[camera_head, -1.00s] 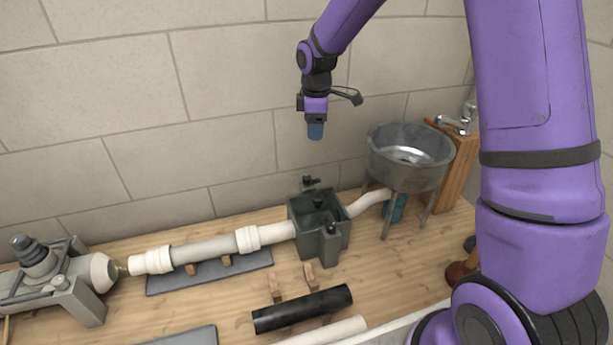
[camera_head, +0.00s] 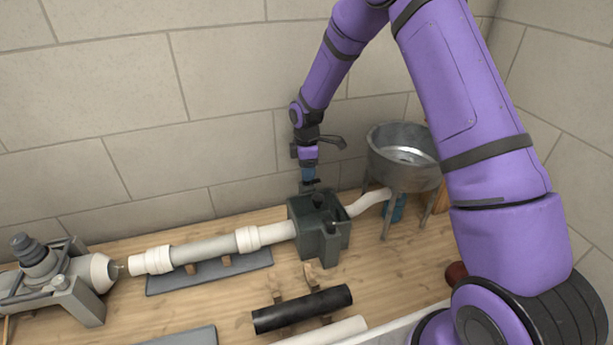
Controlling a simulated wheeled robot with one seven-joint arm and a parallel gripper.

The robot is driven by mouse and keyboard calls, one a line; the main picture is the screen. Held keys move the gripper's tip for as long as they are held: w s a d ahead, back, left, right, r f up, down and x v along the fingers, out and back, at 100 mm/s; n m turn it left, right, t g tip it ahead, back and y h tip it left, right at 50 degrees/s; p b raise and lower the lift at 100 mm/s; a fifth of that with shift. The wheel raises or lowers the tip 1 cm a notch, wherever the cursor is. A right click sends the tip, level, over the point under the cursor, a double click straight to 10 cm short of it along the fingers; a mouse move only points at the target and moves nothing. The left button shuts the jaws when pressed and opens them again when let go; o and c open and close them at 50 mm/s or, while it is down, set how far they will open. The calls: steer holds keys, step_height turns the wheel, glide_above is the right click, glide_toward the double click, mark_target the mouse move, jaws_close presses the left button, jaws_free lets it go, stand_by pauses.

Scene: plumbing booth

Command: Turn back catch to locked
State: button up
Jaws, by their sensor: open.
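A dark grey-green box (camera_head: 331,243) stands on the wooden bench in line with the white pipes. A small black back catch (camera_head: 314,184) sits at its rear edge, partly hidden by my gripper. Another dark catch-like part (camera_head: 332,226) shows at the box's front. My gripper (camera_head: 308,180), with blue fingers, points down right at the back catch. It is open; whether the fingers touch the catch or stand around it is too small to tell. Which way the catch is turned cannot be seen clearly.
A metal basin (camera_head: 400,160) on legs stands close to the right of my gripper. A block wall (camera_head: 230,150) rises behind. A black pipe (camera_head: 302,309) lies in front.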

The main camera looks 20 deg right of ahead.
steer(key=shift+f, duration=1.55)
steer(key=c, duration=0.9)
